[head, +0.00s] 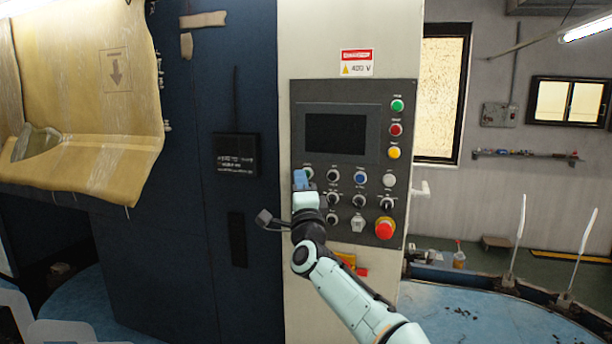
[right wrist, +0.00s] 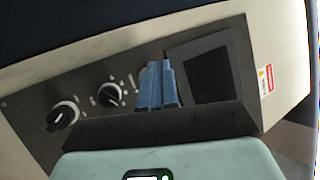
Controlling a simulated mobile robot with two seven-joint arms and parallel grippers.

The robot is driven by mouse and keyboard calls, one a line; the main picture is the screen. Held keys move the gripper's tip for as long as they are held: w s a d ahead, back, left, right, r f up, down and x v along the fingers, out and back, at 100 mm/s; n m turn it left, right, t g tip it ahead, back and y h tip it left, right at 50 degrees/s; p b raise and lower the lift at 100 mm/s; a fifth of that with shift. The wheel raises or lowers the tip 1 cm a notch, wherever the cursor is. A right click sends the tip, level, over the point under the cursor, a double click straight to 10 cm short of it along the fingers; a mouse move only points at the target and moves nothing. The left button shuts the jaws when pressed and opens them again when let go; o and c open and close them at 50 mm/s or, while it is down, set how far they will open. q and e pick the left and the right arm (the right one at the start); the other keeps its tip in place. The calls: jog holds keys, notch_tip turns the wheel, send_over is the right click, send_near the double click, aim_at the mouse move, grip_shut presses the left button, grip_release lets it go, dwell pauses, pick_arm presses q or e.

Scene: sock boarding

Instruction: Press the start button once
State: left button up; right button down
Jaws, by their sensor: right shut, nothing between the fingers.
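The grey control panel (head: 350,160) is on a cream cabinet. A button (head: 309,172) at the left of its upper button row is mostly hidden by my right gripper (head: 300,178). A green button (head: 397,105) is at the panel's top right. The labels are too small to read, so I cannot tell which is the start button. My right gripper's blue fingers are shut and empty, pointing at the panel's left part. In the right wrist view the fingers (right wrist: 157,85) cover part of a pale round button; contact cannot be told. My left gripper is not in view.
A red emergency-type button (head: 384,228) sticks out at lower right. A dark screen (head: 336,133) is above. A blue cabinet (head: 200,230) stands left.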

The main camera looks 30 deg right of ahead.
jog(key=shift+d, duration=0.1)
dwell(0.3)
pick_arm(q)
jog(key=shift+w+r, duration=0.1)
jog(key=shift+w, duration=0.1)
pick_arm(e)
jog(key=shift+w+d, duration=0.25)
jog(key=shift+w, duration=0.1)
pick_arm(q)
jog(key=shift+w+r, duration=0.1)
pick_arm(e)
jog(key=shift+w+d, duration=0.2)
jog(key=shift+d, duration=0.1)
dwell(0.4)
dwell(0.3)
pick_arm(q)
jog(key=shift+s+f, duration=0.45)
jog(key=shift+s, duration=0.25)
pick_arm(e)
jog(key=shift+s+a, duration=0.65)
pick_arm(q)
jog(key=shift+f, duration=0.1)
pick_arm(e)
jog(key=shift+w, duration=0.1)
